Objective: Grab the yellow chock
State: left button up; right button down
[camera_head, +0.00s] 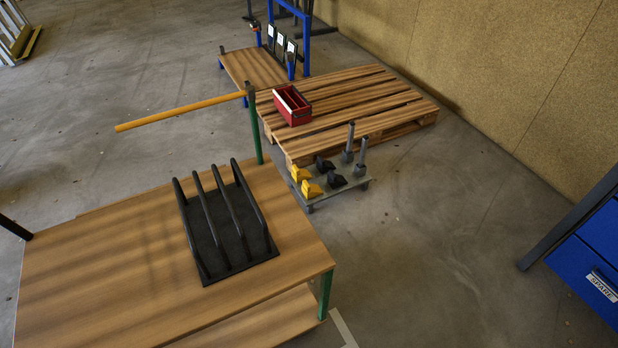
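Two yellow chocks, a farther one (300,173) and a nearer one (311,189), sit on the left side of a low grey stand (349,188). Two black chocks, a farther one (323,164) and a nearer one (336,180), sit just right of them. Both yellow chocks are in plain view beyond the table. Neither of my grippers shows in the head view, and nothing is seen holding a chock.
A wooden table (110,255) with a black slotted rack (228,235) fills the near left. A yellow bar (180,110) juts left from its green post. A pallet (350,98) bearing a red box (292,106) lies behind the stand. Floor (430,240) is clear toward the blue cabinet (600,255).

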aim_at(299, 175)
jog(key=i+l+u, duration=0.2)
jog(key=l, duration=0.6)
jog(key=i+l+u, duration=0.1)
jog(key=l+u, duration=0.15)
jog(key=l, duration=0.6)
jog(key=l+u, duration=0.2)
jog(key=l, duration=0.65)
jog(key=i+l+u, duration=0.2)
jog(key=i+l, duration=0.2)
jog(key=i+l+u, duration=0.2)
jog(key=i+l, duration=0.15)
jog(key=i+l+u, duration=0.25)
jog(key=l, duration=0.4)
jog(key=i+j, duration=0.05)
jog(key=i, duration=0.05)
